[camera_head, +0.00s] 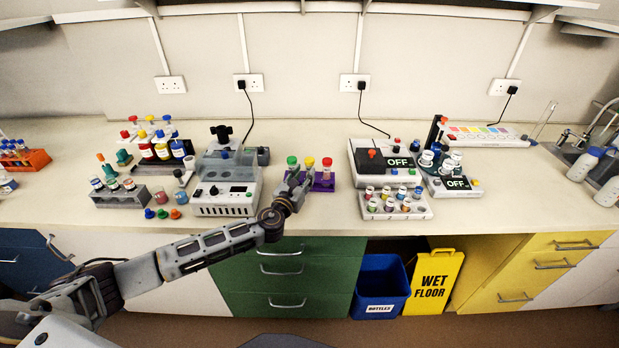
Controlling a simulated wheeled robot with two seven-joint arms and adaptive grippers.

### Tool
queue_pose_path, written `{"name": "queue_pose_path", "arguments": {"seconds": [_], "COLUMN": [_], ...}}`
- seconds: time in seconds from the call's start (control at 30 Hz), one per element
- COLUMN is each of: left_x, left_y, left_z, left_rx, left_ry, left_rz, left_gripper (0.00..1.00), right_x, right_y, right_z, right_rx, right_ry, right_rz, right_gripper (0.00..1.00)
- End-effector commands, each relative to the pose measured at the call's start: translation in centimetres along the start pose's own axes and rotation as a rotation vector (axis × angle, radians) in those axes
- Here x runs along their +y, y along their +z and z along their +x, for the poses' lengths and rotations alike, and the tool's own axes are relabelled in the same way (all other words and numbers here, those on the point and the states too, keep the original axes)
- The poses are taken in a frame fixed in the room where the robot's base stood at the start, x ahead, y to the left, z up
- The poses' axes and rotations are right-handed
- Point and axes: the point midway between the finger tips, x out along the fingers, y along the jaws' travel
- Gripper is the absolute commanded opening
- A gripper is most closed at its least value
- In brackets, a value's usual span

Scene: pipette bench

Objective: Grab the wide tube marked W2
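A small purple rack (324,184) stands on the bench near the middle, holding tubes with a green cap (292,161), a yellow cap (309,162) and a red cap (327,162). I cannot read a W2 mark on any tube. My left gripper (301,181) is at the front left of this rack, close to the green-capped and yellow-capped tubes and partly covering them. Its fingers are too small and overlapped to show whether they are open or shut, or touching a tube. My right gripper is not in view.
A grey device (226,196) stands left of the purple rack. A white rack of small vials (396,213) and a device with an OFF display (379,160) stand to the right. Bare bench (320,215) lies in front of the purple rack.

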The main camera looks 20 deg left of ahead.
Motion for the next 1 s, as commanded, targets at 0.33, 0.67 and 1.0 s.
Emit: {"name": "queue_pose_path", "arguments": {"seconds": [0.33,0.67,1.0], "left_x": [-0.1,-0.1,-0.2], "left_y": [-0.3,-0.7,-0.8], "left_z": [1.2,3.9,5.2], "left_rx": [0.000,-0.001,0.000], "left_ry": [0.002,0.002,0.000], "left_rz": [-0.001,0.000,-0.001], "left_gripper": [0.36,0.36,0.36], "right_x": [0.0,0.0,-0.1], "right_y": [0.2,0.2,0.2], "right_z": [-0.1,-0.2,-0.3], "right_rx": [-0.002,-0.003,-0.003], "right_ry": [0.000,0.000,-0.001], "right_rz": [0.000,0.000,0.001], "right_gripper": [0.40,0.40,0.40]}}
